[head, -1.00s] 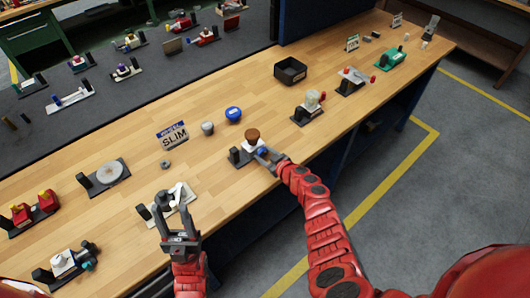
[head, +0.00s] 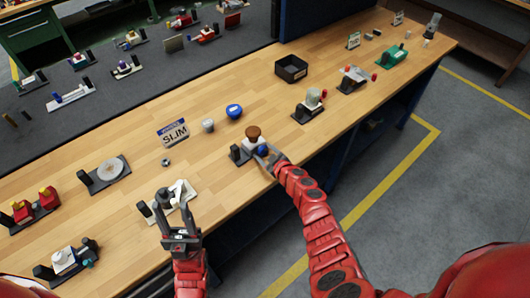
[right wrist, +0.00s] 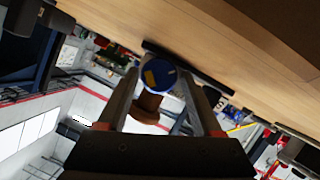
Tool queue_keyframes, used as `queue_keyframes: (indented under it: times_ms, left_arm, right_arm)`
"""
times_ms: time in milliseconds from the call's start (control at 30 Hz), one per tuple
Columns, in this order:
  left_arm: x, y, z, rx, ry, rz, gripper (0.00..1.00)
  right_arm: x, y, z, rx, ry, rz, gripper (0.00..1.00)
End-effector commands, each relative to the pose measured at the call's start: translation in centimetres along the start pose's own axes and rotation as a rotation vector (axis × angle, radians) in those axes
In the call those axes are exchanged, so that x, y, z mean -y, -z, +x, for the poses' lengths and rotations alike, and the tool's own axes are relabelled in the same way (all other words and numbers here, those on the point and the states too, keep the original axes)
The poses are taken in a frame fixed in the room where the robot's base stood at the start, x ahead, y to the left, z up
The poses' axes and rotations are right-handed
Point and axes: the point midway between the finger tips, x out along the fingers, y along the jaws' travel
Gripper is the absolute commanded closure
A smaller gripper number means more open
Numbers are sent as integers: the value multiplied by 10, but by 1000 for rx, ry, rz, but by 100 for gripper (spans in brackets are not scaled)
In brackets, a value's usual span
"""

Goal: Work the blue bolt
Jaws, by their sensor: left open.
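The blue bolt (head: 262,151) is on a small fixture with a brown knob (head: 253,131) and a dark upright block (head: 236,154), near the table's front edge. In the right wrist view the blue bolt (right wrist: 159,75) shows as a round blue face with a yellow mark. It lies between the fingertips of my right gripper (right wrist: 160,82), which look spread on either side of it; contact is unclear. In the head view my right gripper (head: 267,159) reaches the fixture from the front. My left gripper (head: 178,215) is open and empty, in front of a white fixture (head: 183,194).
Other fixtures line the table on both sides. The table centre left is fairly clear.

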Motion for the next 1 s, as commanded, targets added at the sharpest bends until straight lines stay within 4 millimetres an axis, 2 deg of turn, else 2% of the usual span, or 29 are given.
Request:
queue_keyframes:
  times_ms: [33,100,367,533,1000]
  left_arm:
    - [0,0,0,0,0,0,50]
    - [0,0,0,0,0,0,50]
    - [0,0,0,0,0,0,50]
    - [0,1,7,0,0,0,50]
    - [2,6,35,0,0,0,50]
  right_arm:
    - [0,0,0,0,0,0,22]
    - [0,0,0,-1,0,0,15]
    - [-1,1,0,-1,-1,0,15]
    - [-1,1,-9,1,-1,-1,15]
    - [0,0,-78,1,2,-5,15]
